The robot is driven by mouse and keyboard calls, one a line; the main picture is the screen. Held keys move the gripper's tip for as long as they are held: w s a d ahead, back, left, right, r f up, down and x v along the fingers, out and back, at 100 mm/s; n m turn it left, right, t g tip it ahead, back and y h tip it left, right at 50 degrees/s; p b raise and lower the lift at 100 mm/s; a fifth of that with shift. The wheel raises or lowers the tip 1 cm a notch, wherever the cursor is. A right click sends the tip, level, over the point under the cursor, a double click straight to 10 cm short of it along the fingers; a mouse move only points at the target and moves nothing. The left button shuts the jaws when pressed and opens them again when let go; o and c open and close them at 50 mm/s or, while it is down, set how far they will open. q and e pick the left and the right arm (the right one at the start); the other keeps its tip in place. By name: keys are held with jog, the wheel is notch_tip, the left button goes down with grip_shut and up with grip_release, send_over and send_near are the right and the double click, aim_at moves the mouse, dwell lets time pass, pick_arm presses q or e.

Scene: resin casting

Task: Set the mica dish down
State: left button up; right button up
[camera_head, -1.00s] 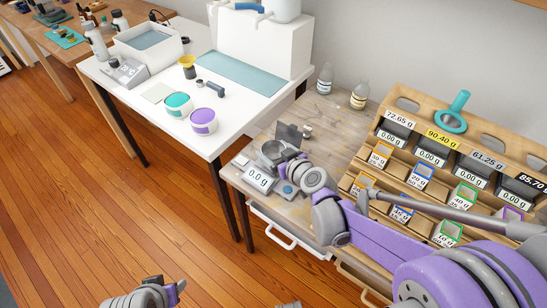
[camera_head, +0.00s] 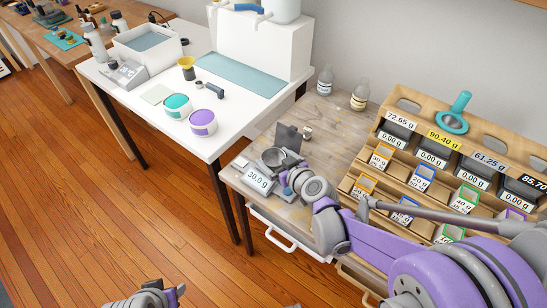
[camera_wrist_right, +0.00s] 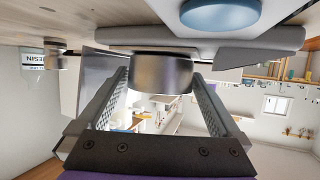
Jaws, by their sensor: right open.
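The mica dish (camera_head: 271,157), a small grey metal dish, rests on the scale (camera_head: 257,180), whose display reads 30.0 g. My right gripper (camera_head: 287,163) is at the dish, low over the scale. In the right wrist view the dish (camera_wrist_right: 160,74) sits between the spread fingers of the right gripper (camera_wrist_right: 159,84), which is open. What lies in the dish is hidden. My left gripper (camera_head: 172,294) shows only partly at the bottom edge, far from the dish, and its jaws are unclear.
A dark upright plate (camera_head: 288,137) and a small jar (camera_head: 307,133) stand close behind the dish. The wooden rack (camera_head: 395,155) with labelled bins is to the right.

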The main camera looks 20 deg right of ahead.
jog(key=p+v, duration=0.1)
jog(key=v, duration=0.6)
